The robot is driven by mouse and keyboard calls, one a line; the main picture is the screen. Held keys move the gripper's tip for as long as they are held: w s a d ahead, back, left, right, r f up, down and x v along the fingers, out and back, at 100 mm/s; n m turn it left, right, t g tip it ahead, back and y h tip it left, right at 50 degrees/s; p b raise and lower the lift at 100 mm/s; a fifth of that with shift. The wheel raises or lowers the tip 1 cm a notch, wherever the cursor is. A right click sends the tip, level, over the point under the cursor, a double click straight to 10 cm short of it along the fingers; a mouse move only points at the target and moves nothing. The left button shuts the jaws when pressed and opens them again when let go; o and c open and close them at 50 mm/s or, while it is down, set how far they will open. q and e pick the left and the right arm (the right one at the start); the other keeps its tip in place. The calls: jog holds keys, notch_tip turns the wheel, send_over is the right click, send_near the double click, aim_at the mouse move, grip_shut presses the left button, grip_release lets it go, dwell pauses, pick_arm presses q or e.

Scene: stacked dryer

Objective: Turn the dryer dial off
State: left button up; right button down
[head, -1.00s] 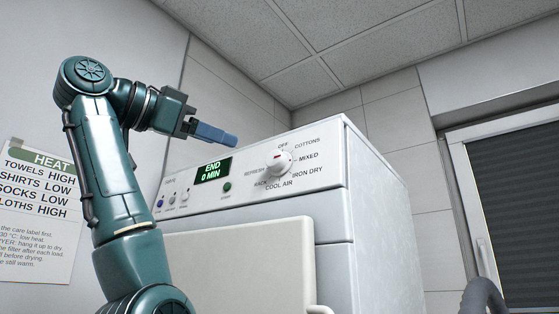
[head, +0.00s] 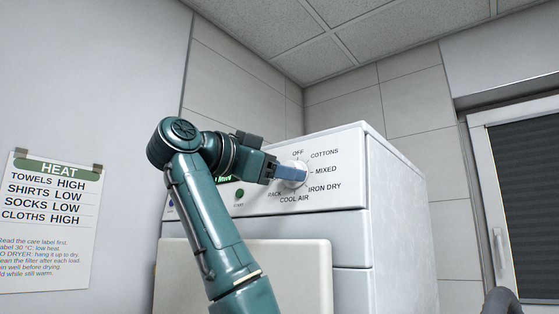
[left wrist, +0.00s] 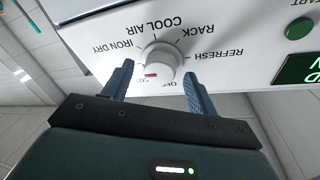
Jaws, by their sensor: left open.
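The white dryer dial (left wrist: 160,52) shows in the left wrist view, where the picture is upside down. A red mark is on the knob's face, on the side near the OFF label (left wrist: 171,84); I cannot tell its exact setting. In the head view the dial (head: 300,165) is partly covered by my blue fingers. My left gripper (head: 289,173) is open, and its fingers (left wrist: 158,68) stand one on each side of the knob with gaps visible. The dryer (head: 400,195) is white, with dial labels including COTTONS, MIXED and IRON DRY. My right gripper is out of view.
A green START button (head: 240,192) is left of the dial. The lit display (left wrist: 300,68) is mostly hidden by my arm in the head view. A HEAT notice (head: 50,205) hangs on the left wall. A dark-blind window (head: 525,195) is at right.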

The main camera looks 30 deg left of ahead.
pick_arm(q)
jog(key=shift+w, duration=0.15)
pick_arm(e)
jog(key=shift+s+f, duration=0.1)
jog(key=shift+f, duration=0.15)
pick_arm(q)
jog(key=shift+c, duration=0.4)
jog(key=c, duration=0.9)
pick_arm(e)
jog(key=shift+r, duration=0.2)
pick_arm(q)
jog(key=shift+n, duration=0.3)
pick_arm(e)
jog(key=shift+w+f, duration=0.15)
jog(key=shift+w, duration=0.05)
